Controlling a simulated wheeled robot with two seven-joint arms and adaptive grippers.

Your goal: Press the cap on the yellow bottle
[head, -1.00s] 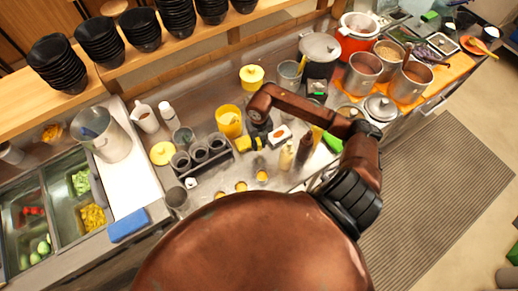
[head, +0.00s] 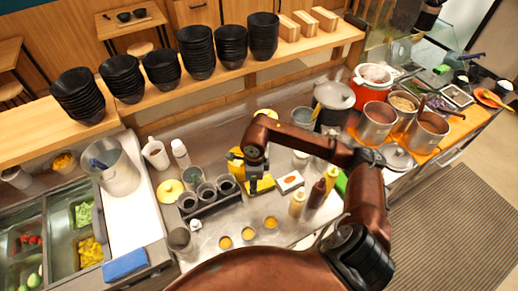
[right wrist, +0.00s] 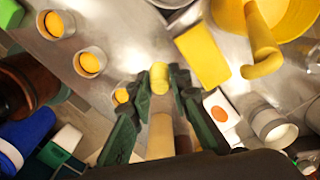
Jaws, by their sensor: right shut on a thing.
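My right gripper (head: 252,188) points down over the counter near the yellow block. In the right wrist view, its fingertips (right wrist: 161,80) close on a small rounded yellow piece (right wrist: 159,77) that looks like a cap. A yellow bottle (head: 332,175) stands beside a brown bottle (head: 316,194) and a cream bottle (head: 297,204), to the right of my gripper. In the right wrist view, a cream shape (right wrist: 161,135) lies between the fingers; I cannot tell whether it joins the yellow piece. My left gripper is not in view.
A yellow block (head: 261,185) and a white box (head: 290,182) lie close to the right gripper.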

